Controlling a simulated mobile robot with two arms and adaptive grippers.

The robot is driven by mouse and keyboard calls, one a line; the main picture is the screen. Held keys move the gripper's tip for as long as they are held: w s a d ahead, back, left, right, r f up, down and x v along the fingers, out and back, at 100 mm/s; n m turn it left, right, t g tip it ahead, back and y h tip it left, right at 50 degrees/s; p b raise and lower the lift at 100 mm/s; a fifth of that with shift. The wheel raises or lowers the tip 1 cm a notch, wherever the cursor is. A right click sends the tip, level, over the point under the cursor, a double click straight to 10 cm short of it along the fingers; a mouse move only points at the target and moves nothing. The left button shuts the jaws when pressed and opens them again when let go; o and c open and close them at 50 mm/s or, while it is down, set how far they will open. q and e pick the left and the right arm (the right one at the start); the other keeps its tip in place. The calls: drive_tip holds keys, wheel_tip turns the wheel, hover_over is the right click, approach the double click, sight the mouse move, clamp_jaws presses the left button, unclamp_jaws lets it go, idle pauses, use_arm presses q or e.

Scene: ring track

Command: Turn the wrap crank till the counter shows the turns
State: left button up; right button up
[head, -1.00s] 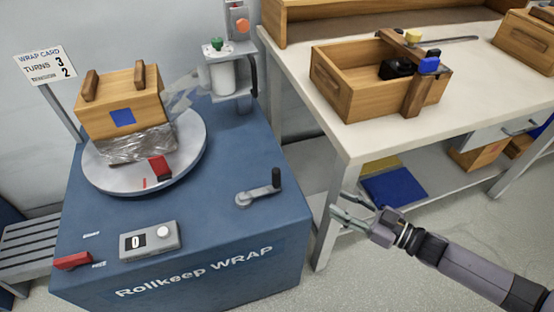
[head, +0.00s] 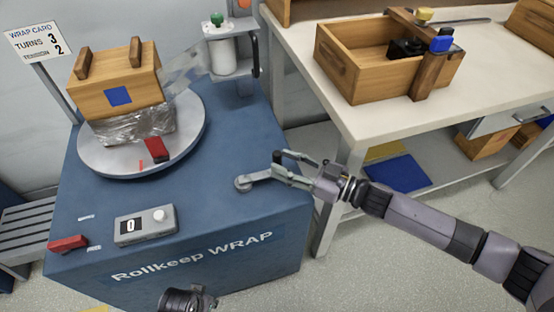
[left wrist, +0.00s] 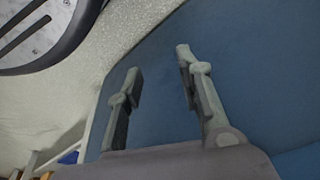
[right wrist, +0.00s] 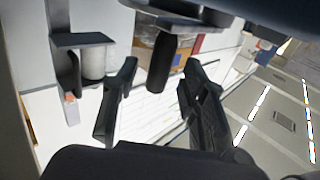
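The wrap crank (head: 258,178) lies on the blue machine's top, its arm pointing right. My right gripper (head: 279,168) is at its handle end. In the right wrist view the black handle (right wrist: 162,62) stands between the open fingertips (right wrist: 160,66), with a gap on both sides. The counter (head: 130,227) reads 0. The wrap card (head: 38,42) shows turns 3, with a 2 below. My left gripper is open and empty over the blue surface in the left wrist view (left wrist: 158,62); part of the left arm shows at the bottom of the head view.
A wooden crate (head: 118,82) with film around its base sits on the round turntable (head: 190,142). A film roll post (head: 230,55) stands behind. A red switch (head: 67,243) is at front left. A workbench (head: 365,122) with a wooden box stands at right.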

drive_tip(key=shift+x, duration=1.5)
drive_tip(key=shift+c, duration=0.2)
clamp_jaws()
